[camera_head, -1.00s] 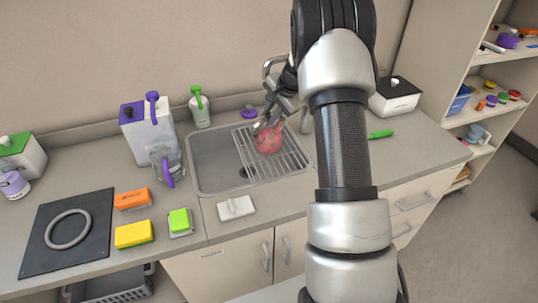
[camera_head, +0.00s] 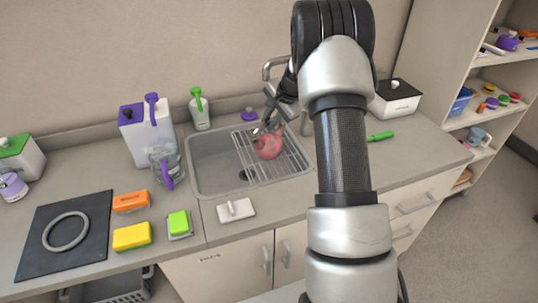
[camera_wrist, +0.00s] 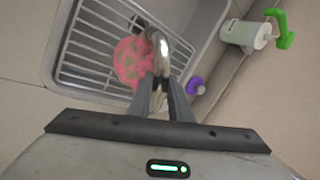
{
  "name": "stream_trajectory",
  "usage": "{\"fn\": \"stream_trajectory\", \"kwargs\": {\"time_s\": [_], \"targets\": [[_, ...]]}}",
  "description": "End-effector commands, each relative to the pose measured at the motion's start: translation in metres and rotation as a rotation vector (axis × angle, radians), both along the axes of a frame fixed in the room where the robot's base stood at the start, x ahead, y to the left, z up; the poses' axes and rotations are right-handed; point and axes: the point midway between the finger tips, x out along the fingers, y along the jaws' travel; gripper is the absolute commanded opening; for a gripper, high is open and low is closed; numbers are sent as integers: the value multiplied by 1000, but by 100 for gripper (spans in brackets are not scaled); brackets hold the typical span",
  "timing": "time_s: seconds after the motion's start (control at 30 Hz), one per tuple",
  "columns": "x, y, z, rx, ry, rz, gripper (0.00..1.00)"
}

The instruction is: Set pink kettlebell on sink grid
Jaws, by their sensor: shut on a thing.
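The pink kettlebell (camera_head: 268,146) is over the wire sink grid (camera_head: 291,160) in the sink; I cannot tell whether it touches the grid. In the wrist view, the kettlebell (camera_wrist: 131,62) has a mottled pink body, and the grid (camera_wrist: 85,50) lies behind it. My gripper (camera_head: 268,124) is at the top of the kettlebell. In the wrist view, its fingers (camera_wrist: 163,85) are shut on the kettlebell's handle, which they partly hide.
The faucet (camera_head: 274,68) stands behind the sink, close to my arm. A purple stopper (camera_head: 249,114) and a green-topped bottle (camera_head: 199,108) are at the sink's back edge. A clear jug (camera_head: 166,165) stands left. The sink's left part is clear.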

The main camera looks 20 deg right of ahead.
Motion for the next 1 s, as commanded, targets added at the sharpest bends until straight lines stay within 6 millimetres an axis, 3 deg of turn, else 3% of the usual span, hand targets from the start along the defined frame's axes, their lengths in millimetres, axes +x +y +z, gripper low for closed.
{"fn": "stream_trajectory", "kwargs": {"time_s": [0.57, 0.6, 0.63, 0.7, 0.73, 0.9, 1.0], "targets": [[3, -1, -4, -2, -11, -1, 0], [3, -1, -4, -2, -11, -1, 16], [3, -1, -4, -3, -10, -1, 11], [3, -1, -4, -2, -8, -2, 11], [2, -1, -5, -2, -8, -2, 21], [1, 0, -6, -1, -5, -1, 24], [1, 0, -7, -1, -4, 0, 39]]}}
